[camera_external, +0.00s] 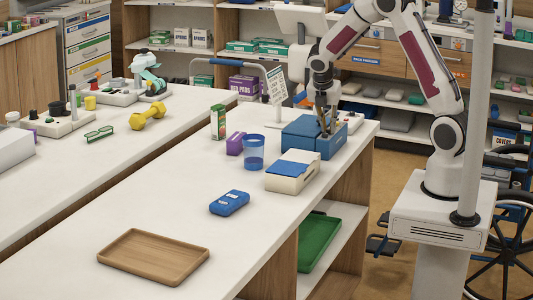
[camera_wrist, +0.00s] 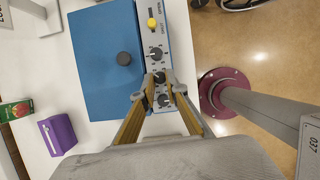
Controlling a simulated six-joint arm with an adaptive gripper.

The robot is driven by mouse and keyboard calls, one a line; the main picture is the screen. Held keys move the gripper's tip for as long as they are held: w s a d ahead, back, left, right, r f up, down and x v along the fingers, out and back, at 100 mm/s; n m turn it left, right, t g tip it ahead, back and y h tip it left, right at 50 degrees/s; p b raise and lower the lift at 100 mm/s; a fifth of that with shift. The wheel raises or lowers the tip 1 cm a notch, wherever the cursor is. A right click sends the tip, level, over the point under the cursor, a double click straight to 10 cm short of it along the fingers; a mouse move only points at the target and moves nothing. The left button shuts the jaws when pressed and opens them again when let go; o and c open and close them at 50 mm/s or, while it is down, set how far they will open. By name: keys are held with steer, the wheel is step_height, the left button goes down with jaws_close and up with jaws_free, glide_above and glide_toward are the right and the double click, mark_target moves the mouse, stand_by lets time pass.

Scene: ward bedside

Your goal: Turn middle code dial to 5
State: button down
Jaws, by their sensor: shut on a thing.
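A blue box (camera_external: 300,137) stands at the far end of the white counter. In the wrist view its blue top (camera_wrist: 95,70) has a grey panel along the right side with three dark dials in a row. The middle dial (camera_wrist: 159,77) sits between the upper dial (camera_wrist: 155,54) and the lower dial (camera_wrist: 163,100). My gripper (camera_wrist: 161,79) is over the panel, with its fingertips closed around the middle dial. In the external view my gripper (camera_external: 326,130) points down onto the box. The dial's number is too small to read.
A white box with blue lid (camera_external: 292,171), a blue cup (camera_external: 253,153) and a purple box (camera_external: 235,144) stand close by. A wooden tray (camera_external: 112,257) lies nearer the camera.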

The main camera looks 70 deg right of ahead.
steer(key=shift+m, duration=0.6)
steer(key=c, duration=2.3)
jaws_free()
steer(key=shift+n, duration=0.3)
steer(key=shift+s+n+t+y, duration=0.15)
steer(key=shift+n+t, duration=0.2)
steer(key=shift+n, duration=0.75)
steer(key=shift+s+n+t+y, duration=0.15)
steer(key=shift+n+t, duration=0.2)
steer(key=shift+n, duration=0.75)
steer(key=shift+d+n+t, duration=0.1)
steer(key=shift+n+t, duration=0.2)
steer(key=shift+n, duration=0.5)
steer(key=shift+s+n+t+y, duration=0.1)
steer(key=shift+n+t+y, duration=0.35)
steer(key=shift+n, duration=1.05)
